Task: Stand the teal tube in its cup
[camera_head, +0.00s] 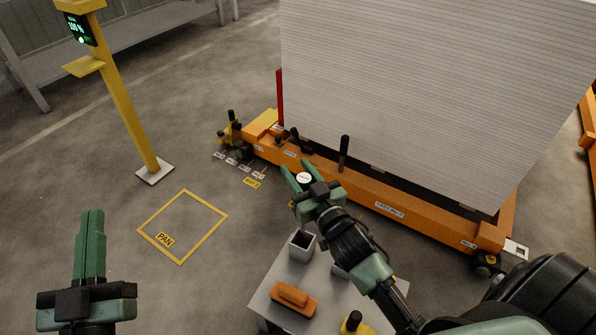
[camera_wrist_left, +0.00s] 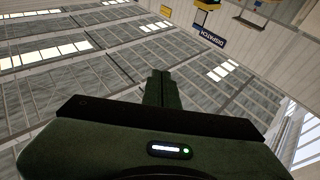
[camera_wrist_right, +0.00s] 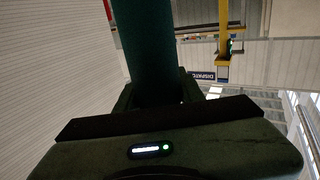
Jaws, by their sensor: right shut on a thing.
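The teal tube (camera_wrist_right: 145,40) rises out of my right gripper in the right wrist view. In the head view my right gripper (camera_head: 305,178) is shut on it, and a pale round end (camera_head: 304,178) shows between the fingers. A square, open-topped grey cup (camera_head: 302,246) with a dark inside stands on a small grey table (camera_head: 268,292), below the right gripper in the picture. The tube is apart from this cup. My left gripper (camera_head: 91,214) is at the lower left, fingers together and empty; its fingers also show together in the left wrist view (camera_wrist_left: 163,88).
On the table are an orange block with a handle (camera_head: 292,298) and a yellow item with a black top (camera_head: 354,324). An orange cart (camera_head: 400,212) bears a tall stack of pale sheets (camera_head: 430,90). A yellow post (camera_head: 128,110) stands left. The floor square marked PAN (camera_head: 211,211) is empty.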

